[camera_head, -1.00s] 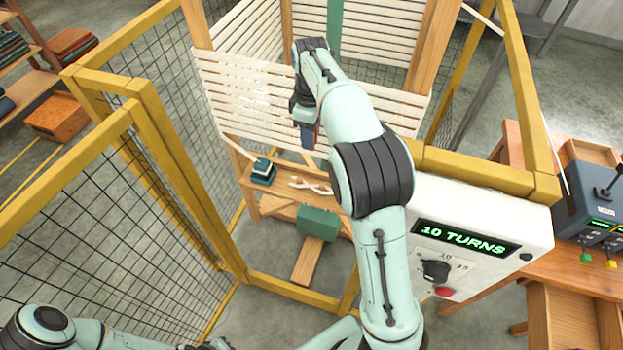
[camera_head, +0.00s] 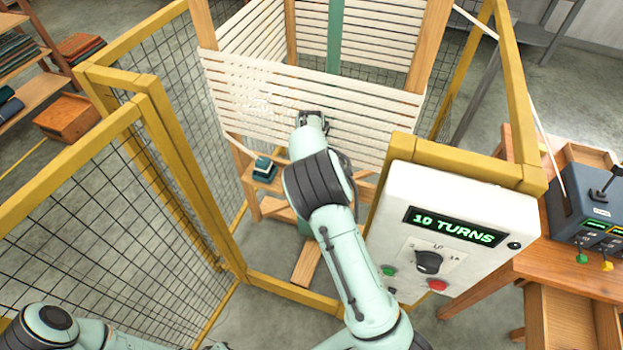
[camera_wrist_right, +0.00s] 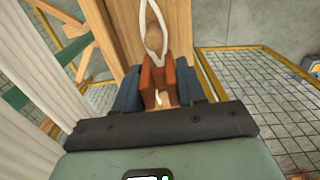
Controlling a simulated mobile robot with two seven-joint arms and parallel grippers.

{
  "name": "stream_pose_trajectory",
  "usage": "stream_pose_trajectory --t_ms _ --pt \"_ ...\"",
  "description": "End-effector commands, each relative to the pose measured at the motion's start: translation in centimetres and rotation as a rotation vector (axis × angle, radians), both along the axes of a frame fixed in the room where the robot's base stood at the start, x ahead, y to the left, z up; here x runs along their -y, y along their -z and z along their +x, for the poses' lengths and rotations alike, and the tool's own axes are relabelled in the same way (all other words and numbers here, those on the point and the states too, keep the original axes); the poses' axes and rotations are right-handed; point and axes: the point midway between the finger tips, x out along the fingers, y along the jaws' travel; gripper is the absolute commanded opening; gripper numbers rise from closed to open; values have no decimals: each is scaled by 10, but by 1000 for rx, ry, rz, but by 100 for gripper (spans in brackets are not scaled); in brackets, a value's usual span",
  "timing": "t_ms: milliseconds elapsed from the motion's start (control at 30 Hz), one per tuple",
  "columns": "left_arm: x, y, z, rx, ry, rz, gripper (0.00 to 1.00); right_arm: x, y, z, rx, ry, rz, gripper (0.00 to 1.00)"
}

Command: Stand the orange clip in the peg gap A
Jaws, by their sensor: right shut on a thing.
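The orange clip (camera_wrist_right: 147,78) sits between the blue fingers of my right gripper (camera_wrist_right: 158,84) in the right wrist view. The gripper is shut on it. Just past the clip, a white yarn strand (camera_wrist_right: 141,20) forms a narrow loop around a rounded brown wooden piece (camera_wrist_right: 153,40), in front of a wooden post or board (camera_wrist_right: 178,40). I cannot tell whether the clip touches either. No label for peg gap A is readable. My left gripper is out of view.
White yarn is wound in rows (camera_head: 240,90) on a wooden frame (camera_head: 437,50) in front of my right arm. Yellow-framed mesh fencing (camera_head: 165,150) surrounds it. A white control box (camera_head: 460,205) reading "10 TURNS" is close on the right. A dark teal block (camera_head: 263,168) sits left of the arm.

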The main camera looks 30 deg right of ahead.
Motion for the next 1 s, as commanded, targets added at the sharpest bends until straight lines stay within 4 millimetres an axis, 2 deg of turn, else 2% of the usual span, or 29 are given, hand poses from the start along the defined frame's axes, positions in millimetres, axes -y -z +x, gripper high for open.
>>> stream_pose_trajectory --t_ms 33,100,433,467,533,833,1000 --pt "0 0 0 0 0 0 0 0 9 0 -4 0 -1 6" --pt "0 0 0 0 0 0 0 0 13 0 -2 0 -1 6" --pt "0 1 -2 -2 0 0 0 0 16 0 -1 0 1 6" --pt "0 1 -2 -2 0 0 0 0 17 1 -1 0 1 43" --pt "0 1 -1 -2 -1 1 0 0 16 1 0 0 0 65" --pt "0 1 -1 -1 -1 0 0 -1 15 1 0 -1 0 65" --pt "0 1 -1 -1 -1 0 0 -1 -1 2 4 -3 2 65"
